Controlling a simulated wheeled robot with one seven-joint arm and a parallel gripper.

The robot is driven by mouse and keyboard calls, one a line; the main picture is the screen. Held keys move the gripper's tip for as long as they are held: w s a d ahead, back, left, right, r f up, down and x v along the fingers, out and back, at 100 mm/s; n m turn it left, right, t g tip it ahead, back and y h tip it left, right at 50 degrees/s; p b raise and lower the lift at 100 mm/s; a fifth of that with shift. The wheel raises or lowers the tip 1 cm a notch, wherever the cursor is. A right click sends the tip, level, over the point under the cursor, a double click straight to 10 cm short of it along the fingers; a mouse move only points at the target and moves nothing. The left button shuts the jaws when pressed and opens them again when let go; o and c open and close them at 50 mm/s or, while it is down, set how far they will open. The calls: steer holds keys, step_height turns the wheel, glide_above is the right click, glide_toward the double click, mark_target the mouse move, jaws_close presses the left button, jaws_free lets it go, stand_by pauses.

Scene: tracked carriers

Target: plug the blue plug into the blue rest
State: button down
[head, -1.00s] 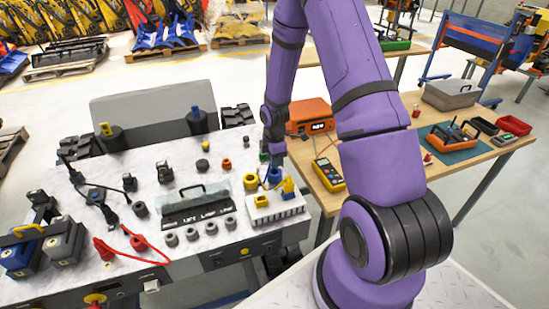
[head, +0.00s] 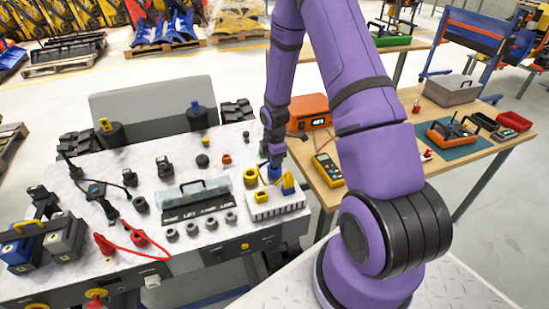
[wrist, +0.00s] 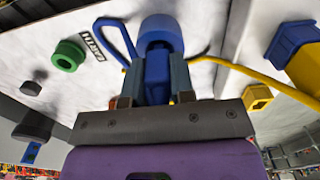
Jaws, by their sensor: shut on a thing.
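My gripper (wrist: 155,88) is shut on the blue plug (wrist: 160,35), whose rounded blue head stands beyond the fingertips in the wrist view. A blue cable loops beside it. In the head view the plug (head: 274,174) shows below my gripper, close above the right side of the bench. A blue piece (head: 288,181), perhaps the blue rest, stands right of the plug near yellow parts. A similar blue piece (wrist: 291,42) is at upper right in the wrist view, apart from the plug. I cannot tell whether the plug touches anything, as its far end is hidden.
A white slotted block (head: 277,208) is just below my gripper. A clear-lidded case (head: 195,196) and several grey rings lie to its left. A green round piece (wrist: 67,56) is left in the wrist view. A yellow meter (head: 327,170) lies on the wooden table.

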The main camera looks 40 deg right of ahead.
steer(key=shift+f, duration=0.6)
steer(key=c, duration=0.9)
jaws_free()
step_height(320, 180, up, 11)
steer(key=shift+f, duration=0.1)
